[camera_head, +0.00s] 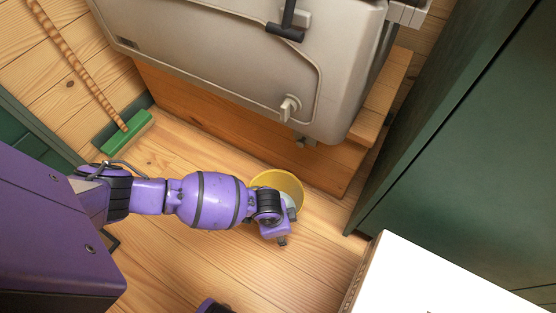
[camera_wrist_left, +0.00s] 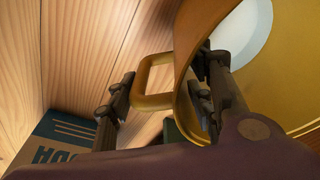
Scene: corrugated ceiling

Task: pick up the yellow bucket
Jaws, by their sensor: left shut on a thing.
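The yellow bucket (camera_head: 278,178) stands on the wooden floor in front of the sink unit, partly covered by my left arm in the head view. In the left wrist view its curved yellow wall (camera_wrist_left: 292,82) fills the right side, with a pale round area inside. A yellow loop handle (camera_wrist_left: 156,60) sticks out from its side. My left gripper (camera_head: 281,238) is at the bucket's near right rim. In the left wrist view the gripper (camera_wrist_left: 165,72) has one finger inside the bucket and the other outside, beyond the handle; it is shut on the bucket. My right gripper is not in view.
A large beige basin (camera_head: 230,60) on a wooden base stands behind the bucket. A green broom (camera_head: 124,133) leans at the left. A dark green cabinet (camera_head: 470,150) and a white surface (camera_head: 450,280) stand at the right. A lettered box (camera_wrist_left: 60,140) is near the gripper.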

